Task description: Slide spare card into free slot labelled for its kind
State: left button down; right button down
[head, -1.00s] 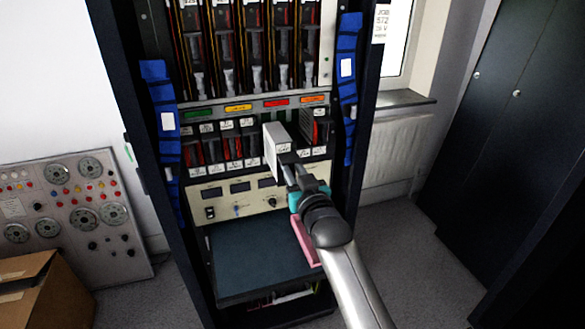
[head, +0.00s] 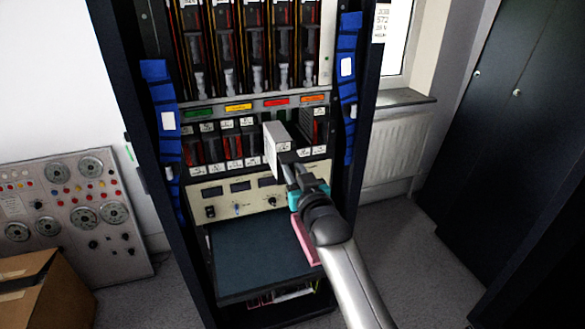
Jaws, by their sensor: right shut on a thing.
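The spare card (head: 278,147), a grey-white module with a small label on its front, is in front of the lower card row of the rack. My right gripper (head: 289,168) is shut on its front end. The card's far end overlaps the row, and I cannot tell how deep it sits in a slot. The lower row (head: 226,145) holds several labelled cards left of it. Another card (head: 319,126) stands to its right. White labels run above and below the row, too small to read. The slot behind the card is hidden. My left gripper is not in view.
Coloured tags (head: 238,107) run above the row, with tall cards above them. A control panel (head: 232,193) and a dark shelf (head: 262,262) with a pink item (head: 305,240) lie below. Blue cable bundles (head: 347,80) line the rack sides. A cardboard box (head: 45,295) stands at lower left.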

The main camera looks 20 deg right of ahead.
aim_at(286, 154)
jog(key=shift+w+a+b, duration=0.1)
jog(key=shift+w+b, duration=1.1)
jog(key=shift+w, duration=1.05)
jog(key=shift+w+b, duration=1.1)
jog(key=shift+w, duration=0.35)
jog(key=shift+w+b, duration=0.35)
jog(key=shift+w, duration=0.2)
